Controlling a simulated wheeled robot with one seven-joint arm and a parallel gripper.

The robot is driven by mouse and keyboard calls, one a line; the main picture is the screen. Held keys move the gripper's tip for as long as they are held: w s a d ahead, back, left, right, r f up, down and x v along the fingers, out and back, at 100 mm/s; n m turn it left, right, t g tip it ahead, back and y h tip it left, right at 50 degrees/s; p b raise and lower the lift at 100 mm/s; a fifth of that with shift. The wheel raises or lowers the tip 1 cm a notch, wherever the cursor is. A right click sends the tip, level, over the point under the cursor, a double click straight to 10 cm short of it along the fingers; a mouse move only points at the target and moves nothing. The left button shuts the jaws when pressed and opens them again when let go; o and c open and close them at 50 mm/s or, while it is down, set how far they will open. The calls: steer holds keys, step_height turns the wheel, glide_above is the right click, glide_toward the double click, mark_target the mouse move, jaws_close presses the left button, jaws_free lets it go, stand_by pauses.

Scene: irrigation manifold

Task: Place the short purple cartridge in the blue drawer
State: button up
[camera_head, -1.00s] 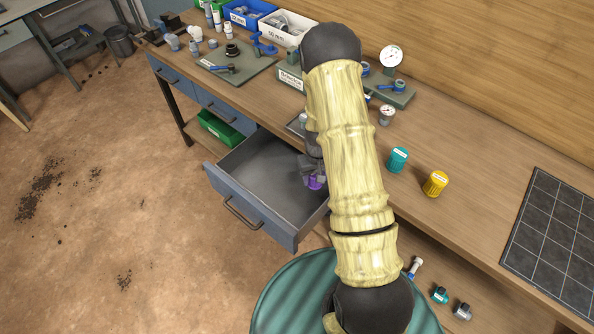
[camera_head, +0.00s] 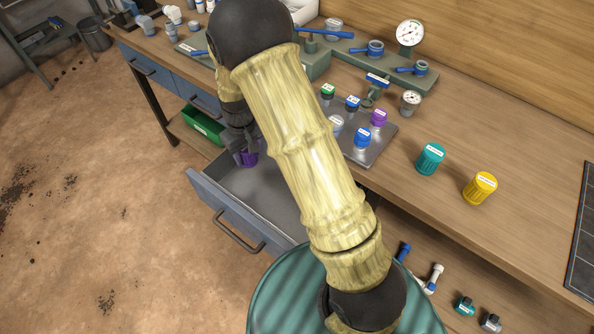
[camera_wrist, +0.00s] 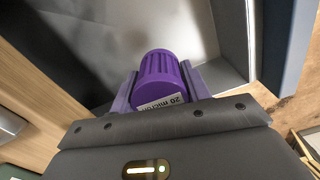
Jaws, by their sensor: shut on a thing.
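The short purple cartridge (camera_wrist: 160,75) is held between the fingers of my gripper (camera_wrist: 158,92); its label reads "20 micron". In the head view the purple cartridge (camera_head: 249,159) shows just below my gripper (camera_head: 244,158), over the back left part of the open blue drawer (camera_head: 240,222). The drawer's grey inside looks empty where it shows, but my arm hides its right part. I cannot tell whether the cartridge touches the drawer floor. Another purple-topped cartridge (camera_head: 378,118) stands on the tray.
A metal tray (camera_head: 377,147) on the bench holds several cartridges. A teal cartridge (camera_head: 430,159) and a yellow cartridge (camera_head: 480,188) stand to its right. A manifold with gauges (camera_head: 411,35) stands behind. A green bin (camera_head: 203,127) sits below the bench.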

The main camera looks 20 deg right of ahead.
steer(key=shift+w+a, duration=0.15)
steer(key=shift+a, duration=0.1)
steer(key=shift+r, duration=0.1)
steer(key=shift+f, duration=3.15)
steer(key=shift+f, duration=0.1)
steer(key=shift+f, duration=1.8)
